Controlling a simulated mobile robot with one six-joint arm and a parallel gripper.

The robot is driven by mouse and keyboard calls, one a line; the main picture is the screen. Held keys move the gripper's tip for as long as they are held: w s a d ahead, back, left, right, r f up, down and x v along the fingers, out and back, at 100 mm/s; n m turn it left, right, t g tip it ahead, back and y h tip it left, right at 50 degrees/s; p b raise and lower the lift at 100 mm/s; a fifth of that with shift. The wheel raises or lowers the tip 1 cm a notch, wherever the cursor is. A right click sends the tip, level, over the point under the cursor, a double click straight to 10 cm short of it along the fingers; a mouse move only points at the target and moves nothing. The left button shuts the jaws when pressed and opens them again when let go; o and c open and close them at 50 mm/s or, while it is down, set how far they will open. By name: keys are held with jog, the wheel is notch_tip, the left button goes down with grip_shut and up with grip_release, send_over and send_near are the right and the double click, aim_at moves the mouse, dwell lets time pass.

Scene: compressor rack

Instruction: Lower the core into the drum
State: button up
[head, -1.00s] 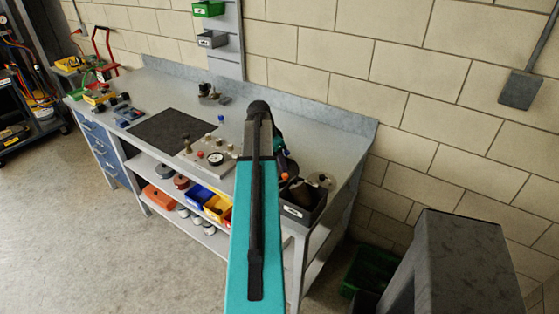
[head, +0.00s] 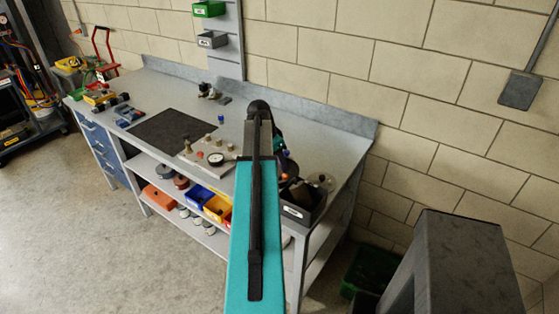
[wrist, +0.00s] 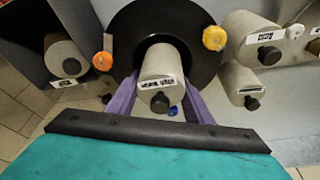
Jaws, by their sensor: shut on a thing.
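In the wrist view, the core (wrist: 161,66) is a pale grey cylinder with a white label and a black knob on its near end. My gripper (wrist: 160,82) has its two purple fingers on either side of the core and is shut on it. The drum (wrist: 126,30) is a black round body with a wide dark opening behind the core. The core lines up with the opening; how deep it sits in it, I cannot tell. An orange knob and a yellow knob flank the drum. In the head view, my arm hides the gripper and core.
More pale cylinders (wrist: 246,38) with black knobs lie right of the drum. Another cylinder (wrist: 64,55) sits in a dark bin at left. In the head view, the bench (head: 230,95) carries a black mat (head: 173,134) and a gauge panel (head: 205,153). A dark bin (head: 294,212) stands at its right end.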

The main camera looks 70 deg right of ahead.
jog(key=shift+f, duration=0.25)
jog(key=shift+r, duration=0.3)
jog(key=shift+f, duration=0.1)
dwell(0.4)
jog(key=shift+f, duration=0.15)
jog(key=shift+r, duration=0.2)
dwell(0.8)
jog(key=shift+f, duration=0.3)
jog(key=shift+r, duration=0.1)
jog(key=shift+r, duration=0.25)
